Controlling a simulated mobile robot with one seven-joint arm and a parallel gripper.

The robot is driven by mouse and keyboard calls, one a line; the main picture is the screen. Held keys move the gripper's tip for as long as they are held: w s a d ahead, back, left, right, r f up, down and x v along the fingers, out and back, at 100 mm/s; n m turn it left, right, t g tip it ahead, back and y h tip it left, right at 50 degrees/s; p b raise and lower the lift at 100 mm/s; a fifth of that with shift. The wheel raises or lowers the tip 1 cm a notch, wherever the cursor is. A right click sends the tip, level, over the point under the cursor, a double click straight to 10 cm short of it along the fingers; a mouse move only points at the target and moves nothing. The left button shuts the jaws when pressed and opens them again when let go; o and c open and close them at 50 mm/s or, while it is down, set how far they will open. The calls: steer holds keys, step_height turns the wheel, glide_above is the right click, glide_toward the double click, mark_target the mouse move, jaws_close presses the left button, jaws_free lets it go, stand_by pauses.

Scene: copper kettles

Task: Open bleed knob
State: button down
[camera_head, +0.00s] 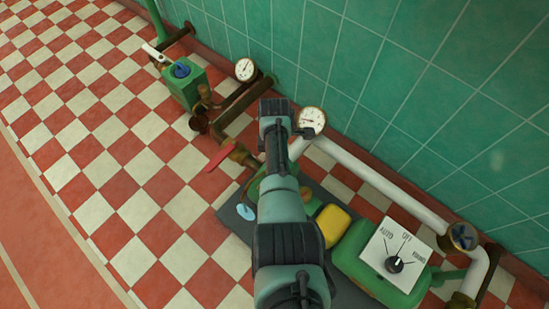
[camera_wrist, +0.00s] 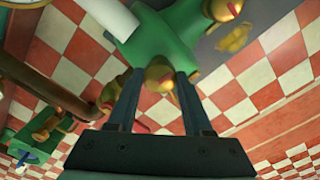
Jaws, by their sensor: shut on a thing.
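In the wrist view, a small brass knob (camera_wrist: 160,76) on the green pump body (camera_wrist: 165,40) sits between the fingertips of my gripper (camera_wrist: 160,82). The knob looks like the bleed knob. My gripper is shut on it, with one finger on each side. The knob's turned angle cannot be told. In the head view, my arm covers the gripper and the knob, and only part of the green body shows beside the arm.
A white pipe (camera_head: 375,177) runs along the tiled wall. Near the arm are a gauge (camera_head: 311,120), a red lever (camera_head: 219,158), a yellow block (camera_head: 333,224) and a dial panel (camera_head: 394,258). A blue knob (camera_head: 182,70) stands further left. The checkered floor at left is clear.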

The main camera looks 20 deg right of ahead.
steer(key=shift+a+n, duration=0.15)
steer(key=shift+n, duration=0.55)
steer(key=shift+c, duration=1.5)
jaws_free()
step_height(320, 180, up, 13)
steer(key=p, duration=0.8)
steer(key=shift+p, duration=0.4)
